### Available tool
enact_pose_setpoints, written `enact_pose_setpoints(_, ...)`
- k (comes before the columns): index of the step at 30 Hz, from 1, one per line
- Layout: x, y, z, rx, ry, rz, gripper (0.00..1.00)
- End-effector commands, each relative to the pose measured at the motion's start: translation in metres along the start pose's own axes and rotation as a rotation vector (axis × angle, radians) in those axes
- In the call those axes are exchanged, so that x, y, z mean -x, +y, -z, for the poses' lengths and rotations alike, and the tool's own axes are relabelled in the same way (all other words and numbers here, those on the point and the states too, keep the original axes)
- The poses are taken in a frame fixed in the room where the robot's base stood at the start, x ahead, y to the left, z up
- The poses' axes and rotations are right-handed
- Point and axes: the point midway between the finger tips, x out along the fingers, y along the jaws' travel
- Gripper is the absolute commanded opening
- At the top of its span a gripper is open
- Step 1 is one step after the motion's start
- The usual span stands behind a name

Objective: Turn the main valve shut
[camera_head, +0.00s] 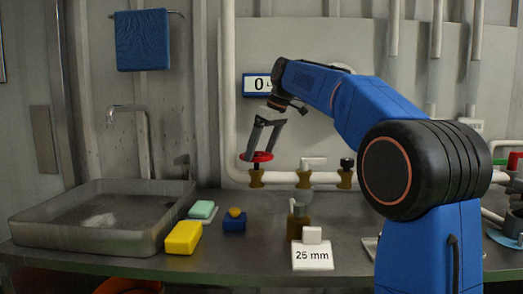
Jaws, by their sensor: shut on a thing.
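A red round valve wheel (257,157) sits on a brass valve body (257,178) on the pale pipe along the back wall. My gripper (260,152) reaches down from above with its two dark fingers at the wheel, and it is shut on it. The fingers hide part of the wheel. Beside it on the same pipe are a valve with a white lever (314,162) and a valve with a black knob (346,163). No label shows which one is the main valve.
My arm covers the right of the view. A sink (100,222) fills the left. A partly hidden display (256,84) hangs behind my gripper.

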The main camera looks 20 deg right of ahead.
Motion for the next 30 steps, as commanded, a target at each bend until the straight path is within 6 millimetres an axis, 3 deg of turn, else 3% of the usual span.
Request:
enact_pose_setpoints(18, -0.001, -0.011, 0.003, -0.513, 0.001, -0.215, 0.67)
enact_pose_setpoints(30, -0.002, -0.013, 0.005, -0.705, 0.001, -0.293, 0.67)
